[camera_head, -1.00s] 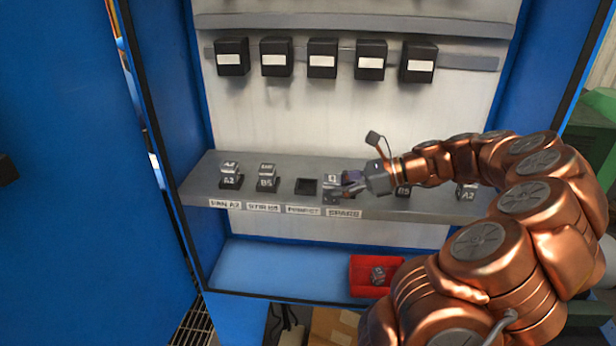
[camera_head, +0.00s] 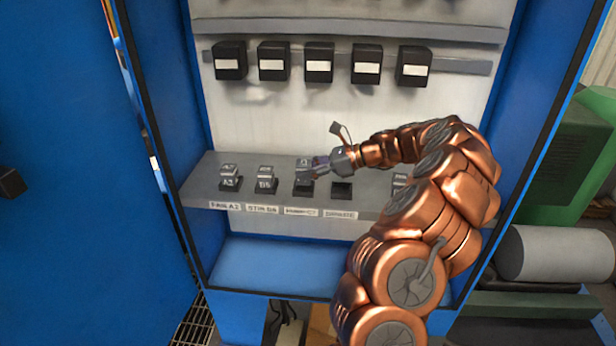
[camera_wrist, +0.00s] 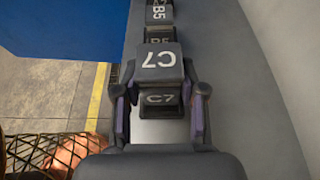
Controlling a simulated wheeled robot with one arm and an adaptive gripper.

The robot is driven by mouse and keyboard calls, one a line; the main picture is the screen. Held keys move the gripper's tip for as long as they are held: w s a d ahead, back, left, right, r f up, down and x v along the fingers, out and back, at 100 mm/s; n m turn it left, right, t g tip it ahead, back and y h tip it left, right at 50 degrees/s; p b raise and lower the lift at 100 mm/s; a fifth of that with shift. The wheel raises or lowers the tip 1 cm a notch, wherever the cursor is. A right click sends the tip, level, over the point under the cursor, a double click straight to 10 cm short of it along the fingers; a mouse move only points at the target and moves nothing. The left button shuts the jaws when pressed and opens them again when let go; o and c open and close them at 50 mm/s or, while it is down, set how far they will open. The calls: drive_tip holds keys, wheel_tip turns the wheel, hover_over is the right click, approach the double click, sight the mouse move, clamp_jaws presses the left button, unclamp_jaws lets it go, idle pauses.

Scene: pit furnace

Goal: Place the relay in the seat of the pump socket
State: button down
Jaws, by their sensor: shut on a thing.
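My gripper (camera_head: 312,168) is shut on a relay marked C7 (camera_head: 303,162), at the third socket from the left on the grey shelf. In the wrist view, the relay (camera_wrist: 160,62) sits upright between the two fingers, with C7 on its top and on a dark face below. The pump socket (camera_head: 302,190) is directly under the relay and mostly hidden. The relay's top looks slightly higher than its neighbours' tops. I cannot tell whether it is touching or inside the seat.
Relays A2 (camera_head: 229,172) and B5 (camera_head: 265,175) stand in sockets to the left. The spare socket (camera_head: 341,190) just right is empty. Black boxes (camera_head: 319,62) hang on a rail above. My arm covers the shelf's right part and the lower tray's right end.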

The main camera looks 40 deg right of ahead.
drive_tip(key=shift+f+p, duration=0.4)
drive_tip(key=shift+f, duration=1)
drive_tip(key=c, duration=0.7)
unclamp_jaws()
drive_tip(key=shift+f, duration=0.1)
drive_tip(key=shift+o, duration=0.2)
